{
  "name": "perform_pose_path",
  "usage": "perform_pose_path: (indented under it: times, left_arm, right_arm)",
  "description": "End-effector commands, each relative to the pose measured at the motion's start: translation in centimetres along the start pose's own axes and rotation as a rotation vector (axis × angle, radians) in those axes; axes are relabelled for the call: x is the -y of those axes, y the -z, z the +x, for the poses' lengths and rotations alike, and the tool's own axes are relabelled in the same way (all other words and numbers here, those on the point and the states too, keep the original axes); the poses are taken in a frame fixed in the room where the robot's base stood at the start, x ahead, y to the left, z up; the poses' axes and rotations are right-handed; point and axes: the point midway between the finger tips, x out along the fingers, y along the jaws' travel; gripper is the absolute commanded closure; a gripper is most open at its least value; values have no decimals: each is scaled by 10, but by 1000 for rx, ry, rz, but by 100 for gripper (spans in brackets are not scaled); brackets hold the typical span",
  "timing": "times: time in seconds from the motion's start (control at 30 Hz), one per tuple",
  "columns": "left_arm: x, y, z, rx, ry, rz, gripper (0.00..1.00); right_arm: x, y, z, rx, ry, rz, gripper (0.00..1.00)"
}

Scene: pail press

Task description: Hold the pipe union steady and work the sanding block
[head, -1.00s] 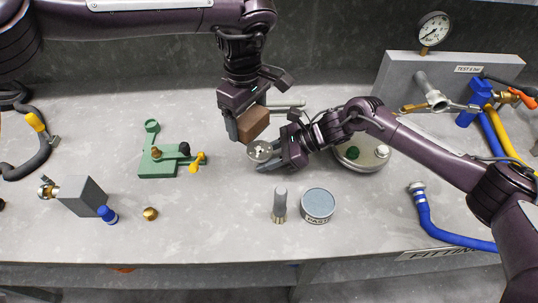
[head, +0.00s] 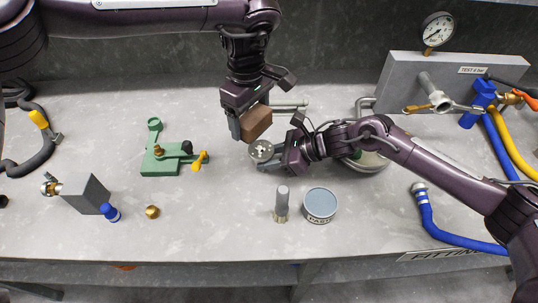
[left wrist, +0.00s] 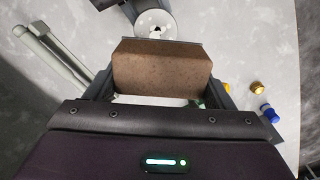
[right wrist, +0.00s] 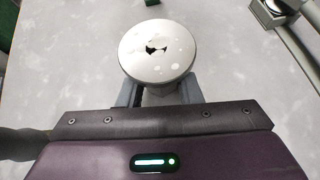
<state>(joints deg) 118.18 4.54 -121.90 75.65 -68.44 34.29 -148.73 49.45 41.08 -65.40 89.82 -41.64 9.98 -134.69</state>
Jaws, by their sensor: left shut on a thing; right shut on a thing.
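The sanding block is a brown block (head: 257,123) held between the fingers of my left gripper (head: 240,128), which is shut on it. It fills the jaws in the left wrist view (left wrist: 162,70). The pipe union (head: 262,151) is a round metal piece with a pale, spotted face and a dark hole in its middle. My right gripper (head: 276,164) is shut on it from the right, and the right wrist view shows its face (right wrist: 157,52) turned up. The block is just above and behind the union, with a small gap visible in the left wrist view.
A green fixture (head: 165,160) stands left. A grey block (head: 86,194) and a brass fitting (head: 152,212) lie front left. A paste tin (head: 320,204) and a metal cylinder with a brush-like base (head: 281,203) stand front centre. A test block with gauge (head: 450,82) stands back right.

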Motion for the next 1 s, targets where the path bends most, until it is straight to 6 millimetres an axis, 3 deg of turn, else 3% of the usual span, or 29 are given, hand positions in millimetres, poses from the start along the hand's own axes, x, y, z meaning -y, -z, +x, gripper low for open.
perform_pose_path:
  times: [0.23, 1.0]
  left_arm:
    - [0, 0, 0, 0, 0, 0, 42]
    - [0, 0, 0, 0, 0, 0, 42]
  right_arm:
    - [-5, 4, 0, -5, 155, 104, 100]
    - [-4, 8, 1, -13, 158, 106, 100]
